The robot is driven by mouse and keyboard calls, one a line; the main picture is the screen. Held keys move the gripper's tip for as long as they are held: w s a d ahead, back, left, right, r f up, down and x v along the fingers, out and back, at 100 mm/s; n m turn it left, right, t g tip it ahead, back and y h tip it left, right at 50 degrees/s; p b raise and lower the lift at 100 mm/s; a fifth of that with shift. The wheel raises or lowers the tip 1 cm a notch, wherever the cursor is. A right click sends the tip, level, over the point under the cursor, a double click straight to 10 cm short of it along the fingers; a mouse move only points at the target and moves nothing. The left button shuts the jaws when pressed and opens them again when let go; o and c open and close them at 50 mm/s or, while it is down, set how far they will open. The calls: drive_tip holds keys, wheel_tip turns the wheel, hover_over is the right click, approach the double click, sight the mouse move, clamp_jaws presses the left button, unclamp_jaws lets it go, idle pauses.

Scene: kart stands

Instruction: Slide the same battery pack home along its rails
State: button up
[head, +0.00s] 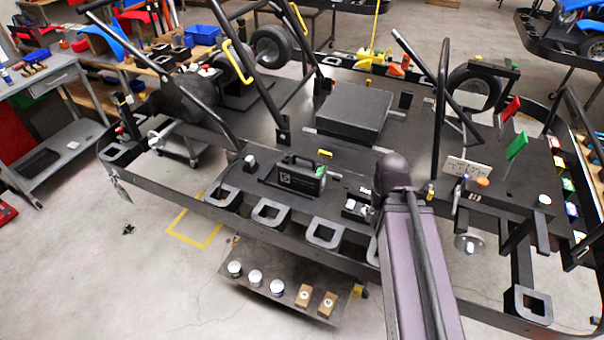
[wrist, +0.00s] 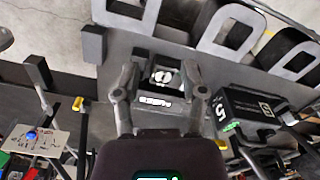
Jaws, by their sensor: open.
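The battery pack (head: 303,180) is a black box with a top handle, pale lettering and a green spot at one end. It sits on the dark kart floor left of my arm in the head view. In the wrist view the battery pack (wrist: 250,108) lies to the right of my gripper (wrist: 160,92), outside the fingers. My gripper is open and empty. Beyond and between its fingertips shows a small black block with a white round part (wrist: 164,77); I cannot tell whether they touch. In the head view my arm hides the gripper. The rails are not clearly visible.
Black looped brackets (head: 270,213) line the kart's near edge. A raised black box (head: 353,110) stands behind the battery pack. Roll-bar tubes (head: 440,95) rise around it.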

drive_tip(key=c, duration=0.5)
drive_tip(key=shift+w, duration=0.25)
clamp_jaws()
drive_tip(key=w+a+n, duration=0.5)
drive_tip(key=w+n, duration=0.2)
drive_tip(key=w, duration=0.3)
drive_tip(key=w+a+f+n+b, duration=0.1)
drive_tip(key=w+a+n, duration=0.4)
drive_tip(key=w, duration=0.5)
drive_tip(key=shift+f+n+b, duration=0.3)
drive_tip(key=shift+n, duration=0.7)
